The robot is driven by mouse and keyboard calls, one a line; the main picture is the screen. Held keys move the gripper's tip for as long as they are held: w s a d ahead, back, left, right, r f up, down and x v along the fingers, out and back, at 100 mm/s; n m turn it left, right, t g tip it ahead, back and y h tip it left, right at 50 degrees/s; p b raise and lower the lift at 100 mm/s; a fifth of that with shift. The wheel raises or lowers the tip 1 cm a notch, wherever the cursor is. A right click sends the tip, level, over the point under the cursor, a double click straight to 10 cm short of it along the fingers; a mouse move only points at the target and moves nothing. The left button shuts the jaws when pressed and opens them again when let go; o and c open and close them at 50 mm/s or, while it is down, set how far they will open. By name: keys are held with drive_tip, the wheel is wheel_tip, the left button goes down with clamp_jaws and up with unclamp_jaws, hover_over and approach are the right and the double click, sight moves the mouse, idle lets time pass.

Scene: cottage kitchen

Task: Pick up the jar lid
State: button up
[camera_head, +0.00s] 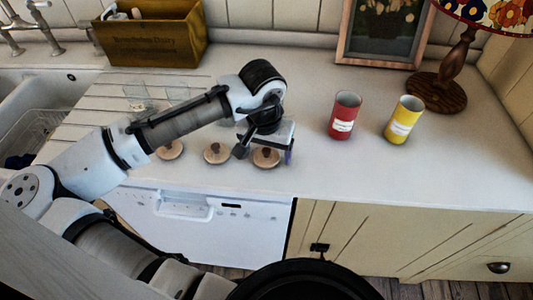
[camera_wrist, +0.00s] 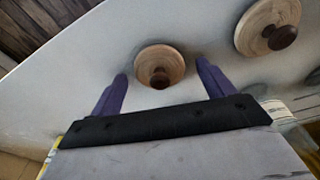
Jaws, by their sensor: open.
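Several round wooden lids with dark knobs lie in a row near the counter's front edge in the head view. The right-hand lid (camera_head: 266,157) is beside my gripper (camera_head: 265,153), which partly covers it. The middle lid (camera_head: 216,153) and the left lid (camera_head: 170,150) lie to its left. In the wrist view, one lid (camera_wrist: 160,65) shows ahead of and between the purple fingertips of my gripper (camera_wrist: 161,75), apart from both. A second lid (camera_wrist: 268,26) shows at upper right. My gripper is open and empty. Which lid the task means cannot be told.
Clear glasses (camera_head: 137,96) stand behind my arm. A red can (camera_head: 344,116) and a yellow can (camera_head: 403,120) stand to the right, with a lamp (camera_head: 445,85) and a picture frame (camera_head: 382,35) behind. A wooden box (camera_head: 155,38) is at back left. The right front counter is clear.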

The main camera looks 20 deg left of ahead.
drive_tip(key=c, duration=1.1)
drive_tip(key=shift+r, duration=0.15)
